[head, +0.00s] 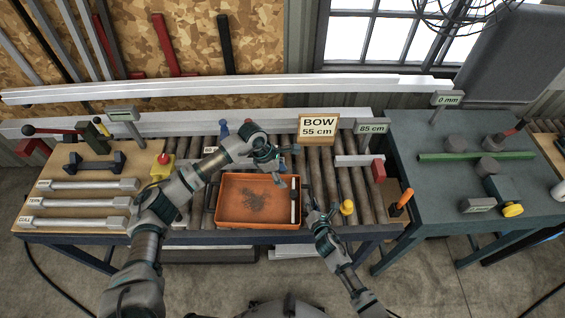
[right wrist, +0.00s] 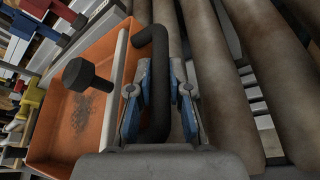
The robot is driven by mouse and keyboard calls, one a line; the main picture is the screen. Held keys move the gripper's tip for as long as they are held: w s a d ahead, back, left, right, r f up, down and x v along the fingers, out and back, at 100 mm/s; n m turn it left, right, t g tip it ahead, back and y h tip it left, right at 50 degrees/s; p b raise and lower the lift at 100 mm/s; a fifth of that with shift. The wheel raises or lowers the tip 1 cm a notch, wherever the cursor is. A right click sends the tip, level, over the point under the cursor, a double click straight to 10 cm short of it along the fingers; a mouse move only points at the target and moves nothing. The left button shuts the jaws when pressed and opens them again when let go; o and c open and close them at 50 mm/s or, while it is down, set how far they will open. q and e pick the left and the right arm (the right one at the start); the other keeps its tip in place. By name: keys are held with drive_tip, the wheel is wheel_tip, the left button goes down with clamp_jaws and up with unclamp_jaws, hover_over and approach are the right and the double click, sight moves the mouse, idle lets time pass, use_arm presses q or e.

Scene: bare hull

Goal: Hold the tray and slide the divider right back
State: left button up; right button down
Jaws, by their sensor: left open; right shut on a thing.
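The orange tray (head: 245,219) sits on the roller table with dark dirt on its floor. The divider is a pale strip (head: 293,208) inside the tray close to its right end; in the right wrist view the white strip (right wrist: 112,100) carries a black knob (right wrist: 85,75). My right gripper (head: 309,203) is at the tray's right side. In the right wrist view it (right wrist: 160,90) is shut on the tray's black handle (right wrist: 153,45). My left gripper (head: 277,170) is open above the tray's back right part, apart from the divider, and hides some of the back rim.
Bare rollers (head: 322,180) lie right of the tray. A BOW 55 cm sign (head: 319,127) stands behind it. A yellow knob (head: 347,207) and an orange-handled tool (head: 402,203) are at the right. A yellow box with a red button (head: 162,166) is at the left.

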drive_tip(key=c, duration=1.3)
unclamp_jaws()
drive_tip(key=shift+d+f, duration=0.15)
drive_tip(key=shift+f, duration=0.05)
drive_tip(key=shift+o, duration=1.4)
drive_tip(key=shift+r, duration=0.1)
